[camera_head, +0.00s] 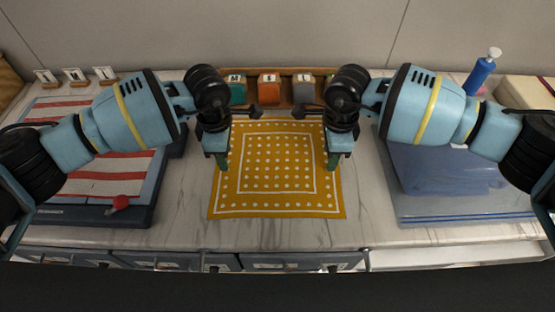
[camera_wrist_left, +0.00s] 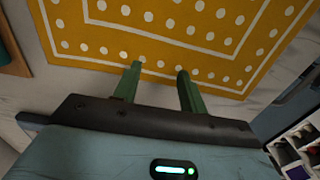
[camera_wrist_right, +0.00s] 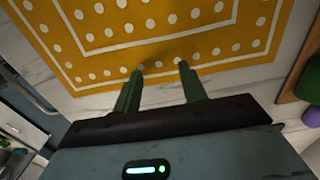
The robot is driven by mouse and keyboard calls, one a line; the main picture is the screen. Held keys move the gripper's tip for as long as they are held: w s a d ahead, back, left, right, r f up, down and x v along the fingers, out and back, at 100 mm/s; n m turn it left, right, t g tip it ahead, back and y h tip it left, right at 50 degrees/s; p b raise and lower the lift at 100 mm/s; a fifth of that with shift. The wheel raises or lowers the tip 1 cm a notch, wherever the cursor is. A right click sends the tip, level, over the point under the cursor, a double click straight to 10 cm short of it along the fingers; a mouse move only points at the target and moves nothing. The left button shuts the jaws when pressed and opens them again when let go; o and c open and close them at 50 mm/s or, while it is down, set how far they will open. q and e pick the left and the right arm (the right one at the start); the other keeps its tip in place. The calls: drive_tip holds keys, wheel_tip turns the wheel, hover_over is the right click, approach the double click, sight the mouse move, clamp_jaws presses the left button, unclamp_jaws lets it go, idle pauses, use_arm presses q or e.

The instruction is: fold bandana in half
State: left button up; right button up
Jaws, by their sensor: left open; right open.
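The yellow bandana (camera_head: 277,199) with white dots and white border lines lies flat and spread out on the marble counter in the head view. My left gripper (camera_head: 221,166) is over its left edge, fingers pointing down. My right gripper (camera_head: 332,163) is over its right edge in the same way. In the left wrist view the green fingers (camera_wrist_left: 158,78) are apart, with their tips at the bandana's (camera_wrist_left: 190,40) edge. In the right wrist view the fingers (camera_wrist_right: 160,74) are also apart at the bandana's (camera_wrist_right: 150,25) edge. Whether the tips touch the cloth is unclear.
A wooden rack (camera_head: 284,96) with colored rolls stands behind the bandana. A press with striped cloth (camera_head: 113,175) and a red knob (camera_head: 120,202) is at left. A blue translucent sheet (camera_head: 440,172) on a board and a blue pump bottle (camera_head: 480,75) are at right. Counter in front is bare.

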use_arm(q)
drive_tip(key=shift+f, duration=0.1)
use_arm(e)
drive_tip(key=shift+f, duration=0.15)
use_arm(q)
drive_tip(key=shift+f, duration=0.25)
drive_tip(key=shift+c, duration=0.3)
use_arm(e)
drive_tip(key=shift+f, duration=0.25)
drive_tip(key=shift+c, duration=0.3)
use_arm(q)
drive_tip(key=shift+s, duration=0.15)
clamp_jaws()
use_arm(e)
drive_tip(key=shift+s+f, duration=0.1)
drive_tip(key=shift+s, duration=0.05)
clamp_jaws()
use_arm(q)
drive_tip(key=shift+f, duration=0.1)
